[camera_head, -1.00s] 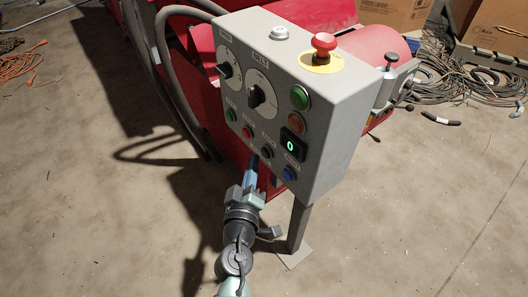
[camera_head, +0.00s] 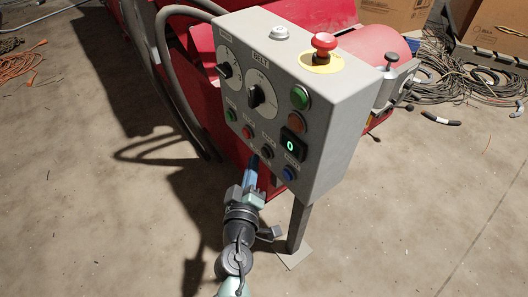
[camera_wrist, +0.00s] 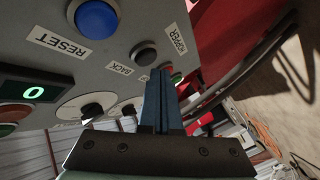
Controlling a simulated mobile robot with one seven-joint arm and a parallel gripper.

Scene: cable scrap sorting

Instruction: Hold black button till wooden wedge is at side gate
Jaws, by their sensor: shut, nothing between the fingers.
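A grey control panel (camera_head: 333,120) carries the black button (camera_head: 267,152) in its lower row, between a red button (camera_head: 247,132) and a blue button (camera_head: 289,173). My gripper (camera_head: 253,160) is shut and empty, its blue fingers pointing at the panel just left of and below the black button. In the wrist view, the black button (camera_wrist: 143,52) shows beside the label BACK, above and left of my fingertips (camera_wrist: 161,75). I see a small gap in the picture and no clear contact. No wooden wedge or side gate can be made out.
The panel also has a red mushroom knob (camera_head: 323,43), two dials, a green button (camera_head: 300,97) and a display (camera_head: 291,146) reading 0. A red machine (camera_head: 200,100) stands behind it. Cables (camera_head: 440,85) lie at right. The floor in front is mostly clear.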

